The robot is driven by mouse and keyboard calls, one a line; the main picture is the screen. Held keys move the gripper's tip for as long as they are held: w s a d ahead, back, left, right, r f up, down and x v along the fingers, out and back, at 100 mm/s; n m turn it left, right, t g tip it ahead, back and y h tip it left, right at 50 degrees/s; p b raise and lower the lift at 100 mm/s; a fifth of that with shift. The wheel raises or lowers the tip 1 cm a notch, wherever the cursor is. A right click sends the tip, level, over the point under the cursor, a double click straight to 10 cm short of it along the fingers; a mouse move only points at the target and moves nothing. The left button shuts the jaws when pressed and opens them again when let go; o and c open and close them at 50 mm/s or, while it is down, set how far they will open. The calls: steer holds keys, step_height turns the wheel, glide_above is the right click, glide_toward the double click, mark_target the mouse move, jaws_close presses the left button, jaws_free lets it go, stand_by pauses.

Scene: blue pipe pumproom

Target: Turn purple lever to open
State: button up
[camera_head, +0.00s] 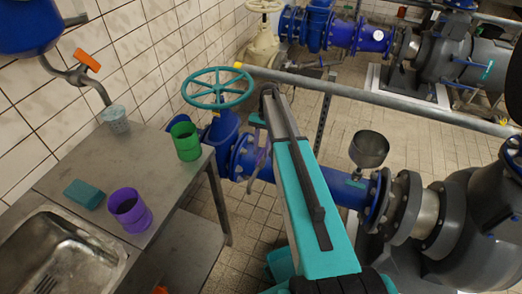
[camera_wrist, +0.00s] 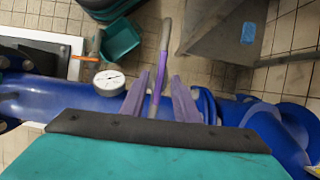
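The purple lever (camera_wrist: 159,75) is a thin bar with a grey end, rising from the blue pipe in the wrist view. It also shows in the head view (camera_head: 259,168), partly hidden by my arm. My gripper (camera_wrist: 160,85) has its two purple-grey fingers apart, one on each side of the lever in the picture. Gaps show between the lever and both fingers, so the gripper is open and not clamped on it. How far the fingers reach in depth is unclear. In the head view my teal arm hides much of the pipe near the lever.
A teal handwheel (camera_head: 218,88) stands left of my arm. A metal table (camera_head: 165,172) holds a green cup (camera_head: 186,142) and purple cup (camera_head: 130,210). A grey rail (camera_head: 400,101) crosses behind.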

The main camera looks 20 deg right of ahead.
steer(key=shift+p+v, duration=1.65)
steer(key=shift+v, duration=1.5)
steer(key=shift+s, duration=0.1)
